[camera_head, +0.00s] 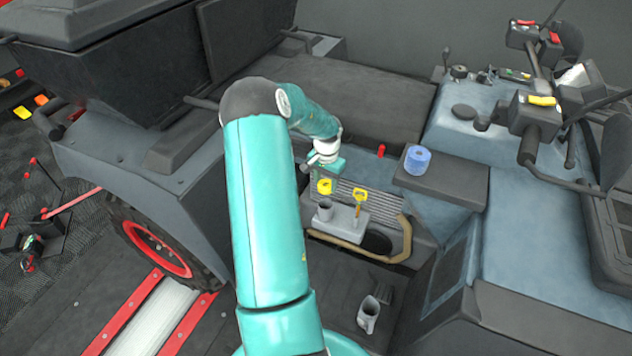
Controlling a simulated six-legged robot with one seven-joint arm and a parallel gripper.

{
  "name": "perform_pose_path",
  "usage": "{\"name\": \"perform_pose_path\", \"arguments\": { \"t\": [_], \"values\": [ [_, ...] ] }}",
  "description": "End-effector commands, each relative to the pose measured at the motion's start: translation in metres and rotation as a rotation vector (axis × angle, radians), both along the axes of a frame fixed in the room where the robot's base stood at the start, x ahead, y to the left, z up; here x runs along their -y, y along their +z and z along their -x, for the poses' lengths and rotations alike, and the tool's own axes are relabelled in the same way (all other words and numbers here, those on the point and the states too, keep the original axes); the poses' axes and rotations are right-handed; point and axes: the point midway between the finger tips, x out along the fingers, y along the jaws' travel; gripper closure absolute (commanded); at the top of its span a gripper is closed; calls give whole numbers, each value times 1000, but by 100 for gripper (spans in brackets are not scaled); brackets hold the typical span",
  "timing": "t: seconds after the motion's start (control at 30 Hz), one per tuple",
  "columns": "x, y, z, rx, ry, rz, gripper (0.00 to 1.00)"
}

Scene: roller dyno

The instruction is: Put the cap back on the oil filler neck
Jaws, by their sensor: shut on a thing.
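The yellow cap (324,187) is held in my gripper (325,180), which is shut on it. The fingers are small and partly hidden in this view. The dark grey oil filler neck (325,211) stands upright on a light grey block in the engine bay. The cap appears just above the neck in the picture, with a gap between them. I cannot tell how exactly it lines up with the neck in depth.
A yellow-handled dipstick (360,197) stands on the block (345,222), right of the neck. A blue roll (418,159) rests on a dark ledge to the right. A tan hose (380,256) curves in front, and a grey jug (368,314) stands lower down.

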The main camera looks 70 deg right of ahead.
Motion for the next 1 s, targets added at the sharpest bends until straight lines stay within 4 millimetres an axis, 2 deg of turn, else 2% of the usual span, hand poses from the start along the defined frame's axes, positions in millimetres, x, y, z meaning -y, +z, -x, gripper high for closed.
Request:
{"name": "perform_pose_path", "arguments": {
  "t": [0.27, 1.0],
  "values": [
    [-4, -5, 4, 0, -9, -1, 74],
    [-2, -66, 3, 0, -8, -2, 74]
  ]
}}
